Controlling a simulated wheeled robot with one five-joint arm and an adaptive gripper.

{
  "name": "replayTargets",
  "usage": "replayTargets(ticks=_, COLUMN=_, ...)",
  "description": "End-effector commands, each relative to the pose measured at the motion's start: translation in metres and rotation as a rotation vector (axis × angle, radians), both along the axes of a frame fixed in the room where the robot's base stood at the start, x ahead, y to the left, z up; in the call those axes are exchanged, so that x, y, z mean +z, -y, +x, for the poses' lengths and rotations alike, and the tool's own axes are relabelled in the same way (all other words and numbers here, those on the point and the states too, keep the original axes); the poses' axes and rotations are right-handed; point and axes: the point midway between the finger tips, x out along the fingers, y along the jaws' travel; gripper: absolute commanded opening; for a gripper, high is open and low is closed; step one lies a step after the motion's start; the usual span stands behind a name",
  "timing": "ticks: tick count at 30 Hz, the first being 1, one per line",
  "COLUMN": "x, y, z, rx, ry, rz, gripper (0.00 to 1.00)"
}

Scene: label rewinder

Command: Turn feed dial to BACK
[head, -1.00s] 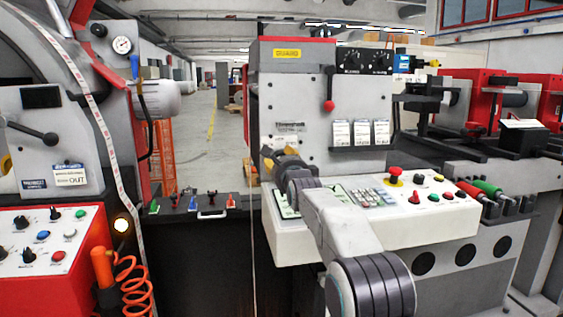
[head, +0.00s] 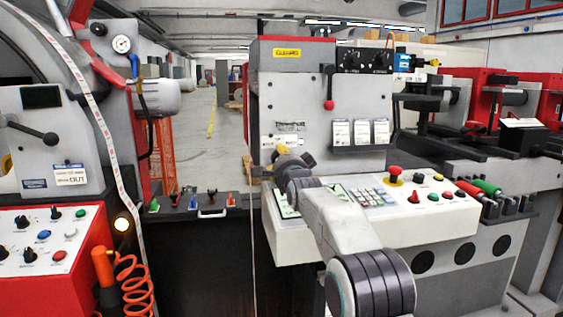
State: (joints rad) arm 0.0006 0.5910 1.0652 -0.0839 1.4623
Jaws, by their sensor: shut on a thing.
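My gripper (head: 294,157) is at the left end of the sloping white control console, in front of the lower part of the grey machine face. Its jaws are shut on what appears to be the feed dial, which the jaws and wrist hide. The dial's pointer and its BACK mark cannot be made out. A small yellow part shows at the upper left of the jaws. My forearm reaches up from the lower right and covers part of the console.
The console (head: 440,222) carries a keypad (head: 370,196), a red stop button (head: 396,171) and several coloured buttons close to the right of my arm. A red-tipped lever (head: 329,90) hangs above. A red-sided panel (head: 40,240) with knobs stands at left.

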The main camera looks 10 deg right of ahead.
Motion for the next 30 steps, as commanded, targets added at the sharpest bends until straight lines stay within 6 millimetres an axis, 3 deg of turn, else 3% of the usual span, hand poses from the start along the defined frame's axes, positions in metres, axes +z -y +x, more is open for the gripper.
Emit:
replayTargets(ticks=14, x=0.0020, y=0.0018, z=-0.0001, rx=-0.002, ry=0.005, rz=-0.017, gripper=0.16)
replayTargets(ticks=15, x=0.0020, y=0.0018, z=-0.0001, rx=-0.002, ry=0.005, rz=-0.017, gripper=0.50)
replayTargets(ticks=23, x=0.0012, y=0.0010, z=-0.0001, rx=-0.002, ry=0.003, rz=-0.016, gripper=0.73)
replayTargets(ticks=30, x=0.0007, y=0.0003, z=-0.0001, rx=-0.001, ry=0.002, rz=-0.015, gripper=0.74)
